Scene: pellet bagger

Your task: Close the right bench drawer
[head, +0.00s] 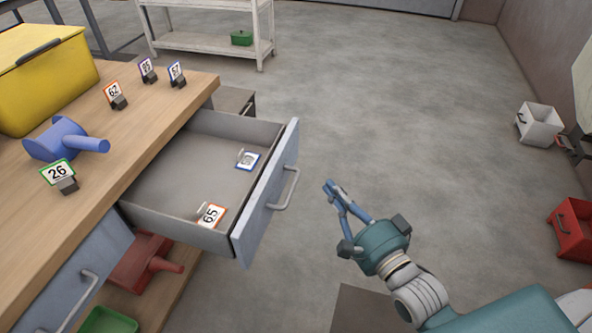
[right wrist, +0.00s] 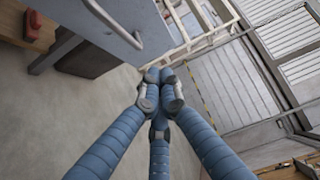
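The right bench drawer (head: 172,215) is pulled well out from under the wooden bench top (head: 150,140). Its grey-blue front (head: 259,222) carries a bar handle (head: 287,190). Two number tags lie inside: a 65 tag (head: 211,216) and a blue-edged tag (head: 249,160). My right gripper (head: 334,189) is in the air just right of the drawer front, apart from the handle. In the right wrist view its fingertips (right wrist: 160,76) meet, with nothing between them. The handle (right wrist: 116,27) shows at upper left there. My left gripper is not in view.
On the bench stand a yellow bin (head: 45,85), a blue scoop (head: 62,142) and several number tags. A red scoop (head: 142,262) lies on the shelf below. White (head: 540,124) and red (head: 572,232) bins are at far right.

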